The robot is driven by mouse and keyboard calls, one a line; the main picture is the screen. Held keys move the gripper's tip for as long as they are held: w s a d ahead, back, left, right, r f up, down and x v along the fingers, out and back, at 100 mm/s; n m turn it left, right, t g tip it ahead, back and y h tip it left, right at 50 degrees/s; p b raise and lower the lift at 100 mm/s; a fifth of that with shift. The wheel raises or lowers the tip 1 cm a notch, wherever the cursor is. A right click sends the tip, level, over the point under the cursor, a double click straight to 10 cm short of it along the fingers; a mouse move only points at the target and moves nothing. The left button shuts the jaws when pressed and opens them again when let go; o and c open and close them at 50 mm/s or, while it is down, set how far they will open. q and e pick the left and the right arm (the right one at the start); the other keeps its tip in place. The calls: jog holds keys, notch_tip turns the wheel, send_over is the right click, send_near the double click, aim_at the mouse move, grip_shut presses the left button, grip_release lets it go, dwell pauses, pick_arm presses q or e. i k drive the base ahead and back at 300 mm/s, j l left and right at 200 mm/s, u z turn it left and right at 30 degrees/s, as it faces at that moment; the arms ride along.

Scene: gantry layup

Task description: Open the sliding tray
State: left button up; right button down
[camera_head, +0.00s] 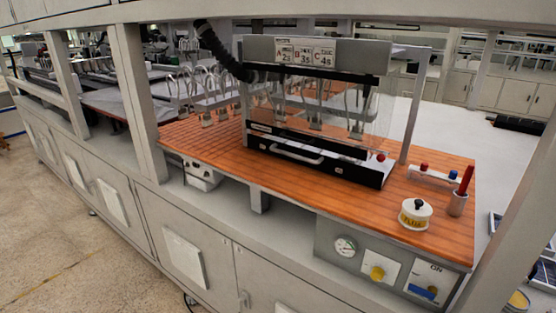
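The sliding tray (345,170) looks like a low black unit at the base of the bench machine, on the orange slatted bench top. A pale bar handle (297,156) runs along its front face. The tray seems to sit within the machine's footprint, but how far in it is I cannot tell. A clear panel and hanging metal fittings stand above it. Neither of my grippers is in view, and nothing touches the handle.
The orange bench top (290,186) is clear in front of the handle. At right are a white-lidded pot (415,214), a cup with a red tool (457,203) and a rack with red and blue knobs (434,173). An upright post (140,102) stands at left.

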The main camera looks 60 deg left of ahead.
aim_at(373, 173)
jog(key=u, duration=1.65)
